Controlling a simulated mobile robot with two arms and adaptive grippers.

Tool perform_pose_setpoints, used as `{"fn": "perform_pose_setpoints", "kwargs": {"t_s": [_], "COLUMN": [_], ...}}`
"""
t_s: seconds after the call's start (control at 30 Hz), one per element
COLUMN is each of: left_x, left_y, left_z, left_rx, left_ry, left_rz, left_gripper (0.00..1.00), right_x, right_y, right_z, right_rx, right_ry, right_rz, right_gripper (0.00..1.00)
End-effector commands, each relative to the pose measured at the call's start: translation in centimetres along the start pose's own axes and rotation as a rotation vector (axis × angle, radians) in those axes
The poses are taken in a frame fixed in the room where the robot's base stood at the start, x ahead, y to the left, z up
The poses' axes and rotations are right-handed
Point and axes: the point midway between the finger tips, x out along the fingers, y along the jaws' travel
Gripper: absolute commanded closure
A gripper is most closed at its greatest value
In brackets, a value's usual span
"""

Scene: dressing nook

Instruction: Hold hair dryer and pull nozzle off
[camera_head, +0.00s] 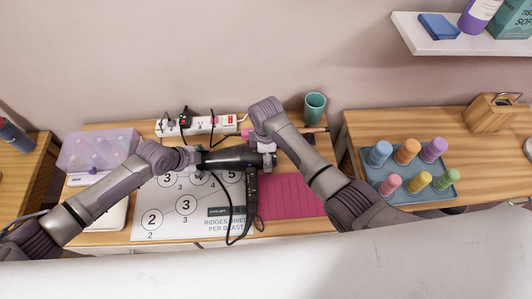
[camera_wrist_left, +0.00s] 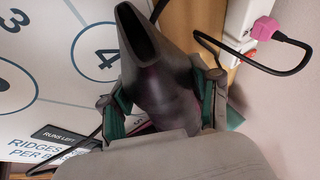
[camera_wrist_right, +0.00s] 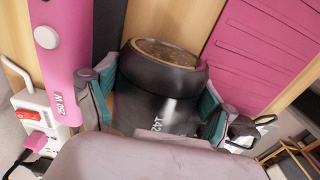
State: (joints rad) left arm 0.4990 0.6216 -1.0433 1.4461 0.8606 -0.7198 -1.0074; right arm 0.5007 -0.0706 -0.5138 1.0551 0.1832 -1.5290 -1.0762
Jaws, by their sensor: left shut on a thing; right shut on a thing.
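The black hair dryer (camera_head: 228,157) is held level between my two grippers, its handle (camera_head: 251,190) toward me and its cord looping below. Its nozzle (camera_wrist_left: 150,70), dark and tapering to a flat slot, is between the fingers of my left gripper (camera_head: 199,157), which is shut on it. My right gripper (camera_head: 264,152) is shut on the dryer body (camera_wrist_right: 155,105) near its rear end, whose gold-coloured grille (camera_wrist_right: 165,55) shows in the right wrist view. The joint between nozzle and body is too small or hidden to judge.
A numbered mat (camera_head: 150,222) and a pink mat (camera_head: 290,197) lie below. Behind are a power strip (camera_head: 172,129), a pink 250 W tool (camera_wrist_right: 60,50) and a teal cup (camera_head: 315,106). A clear box (camera_head: 97,143) stands left; a blue tray (camera_head: 408,195) of rollers stands right.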

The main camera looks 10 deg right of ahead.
Motion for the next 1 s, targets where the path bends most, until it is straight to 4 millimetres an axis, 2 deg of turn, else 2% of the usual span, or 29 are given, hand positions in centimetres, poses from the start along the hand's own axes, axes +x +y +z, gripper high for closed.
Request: {"fn": "perform_pose_setpoints", "kwargs": {"t_s": [0.3, 1.0], "left_x": [0.0, -0.9], "left_y": [0.1, 0.0], "left_z": [0.0, 2.0], "left_rx": [0.000, -0.001], "left_ry": [0.002, -0.002], "left_rz": [0.001, 0.000], "left_gripper": [0.85, 0.86], "right_x": [0.1, 0.1], "right_y": [-0.1, -0.1], "right_z": [0.0, 0.1], "right_rx": [0.001, 0.000], "right_ry": [-0.001, -0.002], "right_rz": [-0.004, -0.003], "right_gripper": [0.79, 0.79]}}
